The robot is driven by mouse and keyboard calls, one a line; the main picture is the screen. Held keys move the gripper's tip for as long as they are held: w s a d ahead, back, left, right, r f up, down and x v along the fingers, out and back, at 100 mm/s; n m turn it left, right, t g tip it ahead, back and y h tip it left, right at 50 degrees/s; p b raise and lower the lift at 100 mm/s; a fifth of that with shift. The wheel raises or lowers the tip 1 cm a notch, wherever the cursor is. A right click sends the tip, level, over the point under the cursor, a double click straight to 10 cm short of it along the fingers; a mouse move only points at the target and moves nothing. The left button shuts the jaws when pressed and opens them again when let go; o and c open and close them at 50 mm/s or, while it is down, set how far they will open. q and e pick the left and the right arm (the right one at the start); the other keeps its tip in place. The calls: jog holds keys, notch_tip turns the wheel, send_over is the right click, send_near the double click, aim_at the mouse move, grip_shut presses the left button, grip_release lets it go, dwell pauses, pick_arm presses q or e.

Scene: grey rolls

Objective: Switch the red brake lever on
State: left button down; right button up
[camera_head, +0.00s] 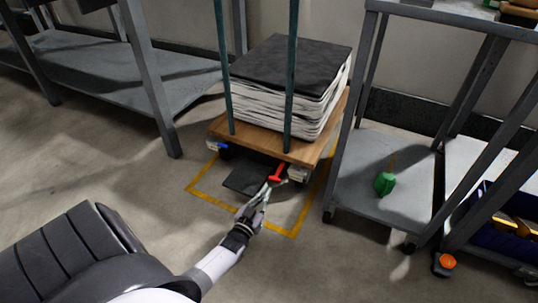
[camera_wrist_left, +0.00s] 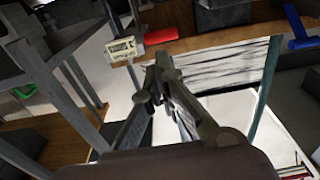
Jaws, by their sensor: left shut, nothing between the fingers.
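The red brake lever (camera_head: 277,175) sticks out at the front edge of a wooden cart, low down and right of its middle, in the head view. My left gripper (camera_head: 268,187) is shut and empty, with its fingertips right at the lever; I cannot tell whether they touch it. My right gripper is not in view.
A blue lever (camera_head: 223,147) sits at the cart's left front corner; it also shows in the wrist view (camera_wrist_left: 298,28). Green posts (camera_head: 291,60) rise from the cart. A grey shelf trolley (camera_head: 365,190) with a green item (camera_head: 385,183) stands close on the right. Floor in front is clear.

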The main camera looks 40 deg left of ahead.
pick_arm(q)
jog(key=s+f, duration=0.2)
jog(key=s+d+f, duration=0.1)
jog(key=s+f, duration=0.1)
dwell(0.6)
